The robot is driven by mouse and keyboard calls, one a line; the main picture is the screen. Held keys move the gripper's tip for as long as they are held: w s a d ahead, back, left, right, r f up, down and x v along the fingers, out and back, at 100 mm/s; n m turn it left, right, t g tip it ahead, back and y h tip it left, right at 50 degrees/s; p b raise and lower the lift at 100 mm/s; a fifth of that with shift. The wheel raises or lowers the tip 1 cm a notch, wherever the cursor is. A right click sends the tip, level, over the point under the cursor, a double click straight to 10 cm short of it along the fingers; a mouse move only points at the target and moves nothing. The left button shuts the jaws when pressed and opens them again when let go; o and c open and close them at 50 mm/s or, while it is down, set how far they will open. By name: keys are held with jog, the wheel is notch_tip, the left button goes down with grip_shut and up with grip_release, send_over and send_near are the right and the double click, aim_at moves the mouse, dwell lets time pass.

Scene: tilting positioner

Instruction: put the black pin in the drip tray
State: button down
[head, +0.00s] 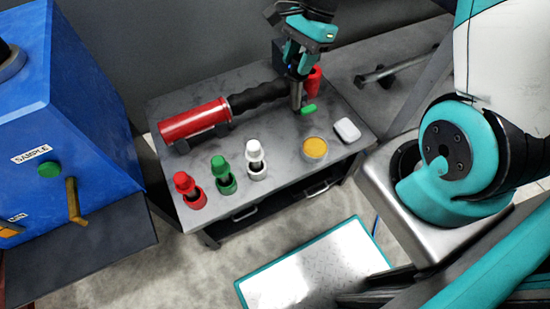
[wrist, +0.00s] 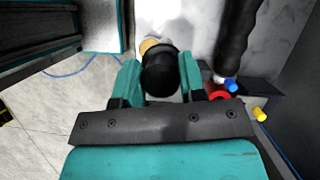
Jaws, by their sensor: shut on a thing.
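My gripper (wrist: 160,82) is shut on the black pin (wrist: 160,72), whose round dark end shows between the teal fingers in the wrist view. In the head view my gripper (head: 297,90) is over the right back part of the grey table, and the pin is hard to make out there. A dark flat tray (head: 90,255) juts out below the tap of the blue cabinet at the left, well apart from my gripper; it looks like the drip tray. Its inside is not clear.
On the table (head: 280,195) stand red (head: 186,185), green (head: 222,172) and white (head: 254,157) pins, a yellow dish (head: 315,147), a white block (head: 347,130) and a red cylinder (head: 195,120). The blue cabinet (head: 70,110) is left. A teal-rimmed plate (head: 315,265) lies in front.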

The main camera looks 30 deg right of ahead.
jog(key=shift+f, duration=0.4)
notch_tip(320, 180, down, 19)
jog(key=b, duration=0.4)
jog(key=shift+f, duration=0.15)
jog(key=c, duration=0.7)
grip_release()
